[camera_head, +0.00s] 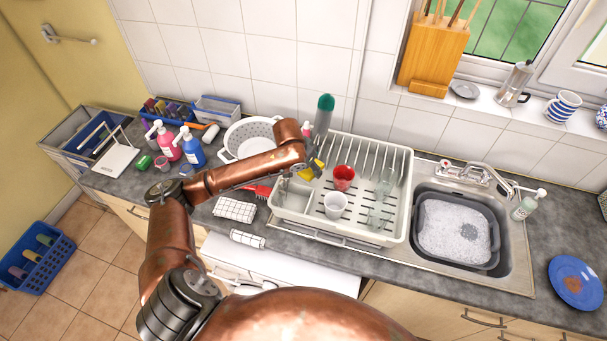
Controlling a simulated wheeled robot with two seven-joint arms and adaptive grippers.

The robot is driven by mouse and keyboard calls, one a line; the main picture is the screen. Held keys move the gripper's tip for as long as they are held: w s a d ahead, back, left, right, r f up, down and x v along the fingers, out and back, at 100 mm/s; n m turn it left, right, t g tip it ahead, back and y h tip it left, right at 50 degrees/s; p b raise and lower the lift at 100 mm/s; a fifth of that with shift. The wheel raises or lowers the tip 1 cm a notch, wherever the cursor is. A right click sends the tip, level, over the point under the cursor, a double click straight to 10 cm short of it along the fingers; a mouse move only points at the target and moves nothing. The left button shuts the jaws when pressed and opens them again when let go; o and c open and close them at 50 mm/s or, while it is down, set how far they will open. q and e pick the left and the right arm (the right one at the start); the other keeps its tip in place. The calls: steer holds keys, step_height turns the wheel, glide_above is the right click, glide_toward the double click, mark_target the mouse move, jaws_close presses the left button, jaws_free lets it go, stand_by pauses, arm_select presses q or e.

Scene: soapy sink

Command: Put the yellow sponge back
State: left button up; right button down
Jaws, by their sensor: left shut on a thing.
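The yellow sponge (305,174) shows as a small yellow patch at my left gripper (311,170), over the left part of the white dish rack (399,190). My left gripper is shut on the sponge, and its fingers hide much of it. I cannot tell whether the sponge touches the rack. My right gripper is not in view.
A red cup (343,177), a white cup (335,205) and clear glasses stand in the rack. A white colander (241,132) is behind my left arm. The sink (458,230) holds a dark basin of suds. A blue plate (573,281) lies at right.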

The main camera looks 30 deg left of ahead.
mark_target(304, 170)
arm_select(q)
steer(key=shift+w+a+f, duration=0.25)
steer(key=shift+a+f, duration=0.75)
steer(key=shift+f, duration=0.2)
steer(key=shift+w+a+f, duration=0.2)
steer(key=shift+a+f, duration=0.1)
steer(key=shift+f, duration=0.15)
steer(key=shift+a+f, duration=0.2)
steer(key=shift+f, duration=0.05)
step_height(304, 170, down, 3)
steer(key=shift+a+f+p, duration=0.1)
steer(key=shift+a+p, duration=0.05)
steer(key=shift+p, duration=0.15)
steer(key=shift+f, duration=0.1)
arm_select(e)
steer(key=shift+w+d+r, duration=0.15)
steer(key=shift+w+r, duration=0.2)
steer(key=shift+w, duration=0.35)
arm_select(q)
steer(key=o, duration=0.7)
steer(key=shift+o, duration=0.2)
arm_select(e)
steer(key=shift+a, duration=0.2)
